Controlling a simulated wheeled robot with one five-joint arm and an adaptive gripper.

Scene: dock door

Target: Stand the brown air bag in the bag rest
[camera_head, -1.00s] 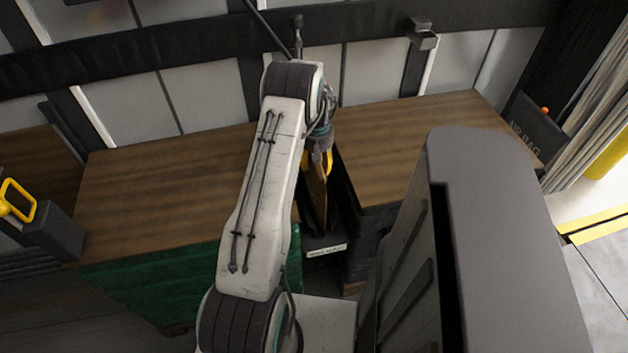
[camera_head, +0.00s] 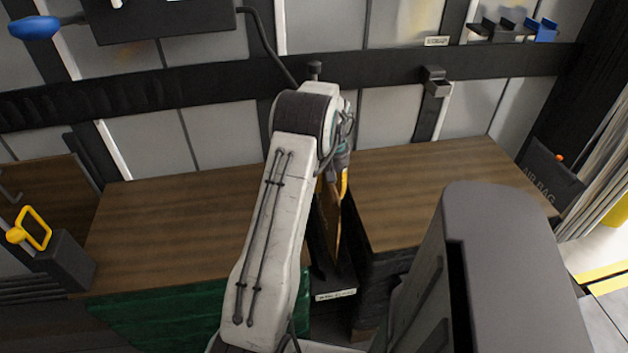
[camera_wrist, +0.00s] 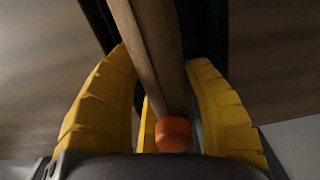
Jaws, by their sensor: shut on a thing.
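The brown air bag (camera_head: 333,222) hangs edge-on below my gripper (camera_head: 334,186), in the narrow gap between two wood-topped blocks. In the wrist view, my gripper's yellow fingers (camera_wrist: 168,110) are shut on the brown air bag (camera_wrist: 150,55), with its orange valve cap (camera_wrist: 174,134) between them. A dark holder with a white label (camera_head: 335,295) sits low in the gap below the bag; it may be the bag rest, but its lettering is too small to read. I cannot tell whether the bag's lower end touches it.
Wood-topped blocks stand left (camera_head: 170,225) and right (camera_head: 430,195) of the gap. A dark bag marked AIR BAG (camera_head: 550,178) with an orange cap is at the far right. A yellow handle (camera_head: 36,228) is at the left. A dark rail (camera_head: 200,92) crosses the wall behind.

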